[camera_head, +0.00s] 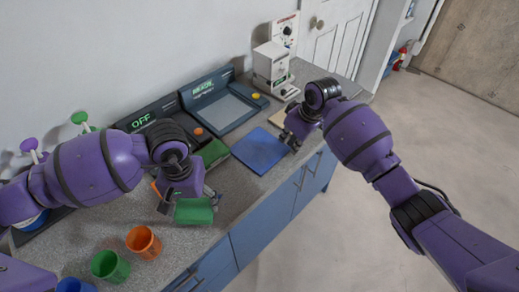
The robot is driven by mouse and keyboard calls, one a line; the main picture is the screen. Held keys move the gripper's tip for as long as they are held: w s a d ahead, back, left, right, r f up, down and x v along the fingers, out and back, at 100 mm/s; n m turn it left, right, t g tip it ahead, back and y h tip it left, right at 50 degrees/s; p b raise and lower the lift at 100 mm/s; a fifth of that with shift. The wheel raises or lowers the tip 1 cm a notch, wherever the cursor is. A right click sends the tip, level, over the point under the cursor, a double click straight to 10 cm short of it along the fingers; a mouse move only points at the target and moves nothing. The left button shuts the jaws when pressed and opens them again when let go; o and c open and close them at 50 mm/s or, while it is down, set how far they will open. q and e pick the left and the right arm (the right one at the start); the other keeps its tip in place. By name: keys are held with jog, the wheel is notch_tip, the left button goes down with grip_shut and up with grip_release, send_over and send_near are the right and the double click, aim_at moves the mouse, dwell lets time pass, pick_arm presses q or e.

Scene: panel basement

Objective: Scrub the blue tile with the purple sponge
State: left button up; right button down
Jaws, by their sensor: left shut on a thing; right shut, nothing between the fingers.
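The blue tile (259,151) lies flat on the grey counter near its front edge, between my two grippers. My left gripper (187,199) is shut on a green block (194,212), perhaps a sponge, and holds it left of and nearer than the blue tile. I cannot make out a purple sponge. My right gripper (291,138) is shut and empty, at the right side of the blue tile. I cannot tell whether it touches the tile.
A green tile (213,153) lies left of the blue one, and a beige tile (281,115) behind it. An orange cup (143,243), a green cup (110,267) and a blue cup (75,286) stand at front left. Dark panels (222,105) and a white box (271,66) line the wall.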

pick_arm(q)
jog(key=shift+s+f, duration=0.1)
jog(key=shift+f, duration=0.1)
pick_arm(e)
jog(key=shift+f, duration=0.45)
jog(key=shift+r, duration=0.1)
pick_arm(q)
jog(key=shift+r, duration=0.35)
pick_arm(e)
notch_tip(320, 180, up, 2)
jog(key=shift+r, duration=1.95)
